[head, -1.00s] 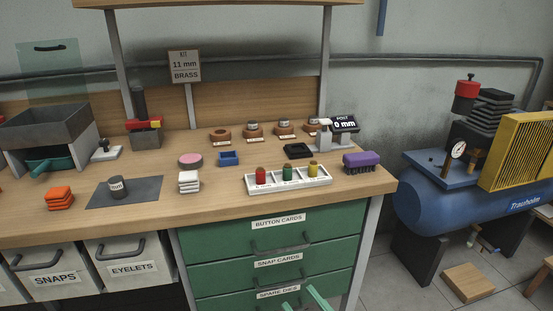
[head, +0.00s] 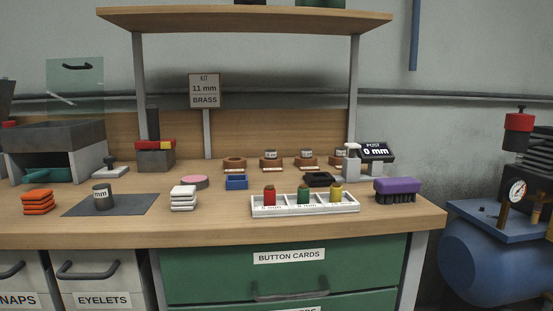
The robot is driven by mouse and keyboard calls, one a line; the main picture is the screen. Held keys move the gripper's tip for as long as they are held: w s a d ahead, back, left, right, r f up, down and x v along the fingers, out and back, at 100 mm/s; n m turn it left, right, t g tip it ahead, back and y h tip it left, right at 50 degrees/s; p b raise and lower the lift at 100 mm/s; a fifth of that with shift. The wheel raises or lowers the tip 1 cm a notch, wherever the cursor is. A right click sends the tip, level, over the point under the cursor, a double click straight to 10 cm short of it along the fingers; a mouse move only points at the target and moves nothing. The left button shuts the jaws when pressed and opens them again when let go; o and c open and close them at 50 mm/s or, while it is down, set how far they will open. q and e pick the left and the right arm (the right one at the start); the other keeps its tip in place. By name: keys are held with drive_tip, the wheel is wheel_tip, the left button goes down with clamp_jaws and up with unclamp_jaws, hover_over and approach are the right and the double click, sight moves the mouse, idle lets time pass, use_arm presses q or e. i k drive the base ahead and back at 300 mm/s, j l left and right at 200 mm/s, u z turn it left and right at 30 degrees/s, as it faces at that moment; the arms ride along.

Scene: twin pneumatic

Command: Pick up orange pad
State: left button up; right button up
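A small stack of orange pads (head: 38,202) sits near the left front of the wooden workbench (head: 225,229) in the head view. It lies left of a dark mat (head: 138,205) that carries a grey cylinder (head: 103,196) with partly readable lettering. A similar stack of white pads (head: 184,198) stands right of the mat. Neither of my grippers shows in the head view now.
A white tray (head: 304,209) holds red, green and yellow pieces. A purple brush (head: 397,190) is at the bench's right end. A grey hopper (head: 58,138) stands behind the orange pads. Drawers and bins fill the front below. A blue compressor (head: 490,262) stands to the right.

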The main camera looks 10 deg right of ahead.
sight(36, 202)
drive_tip(key=j, duration=1.35)
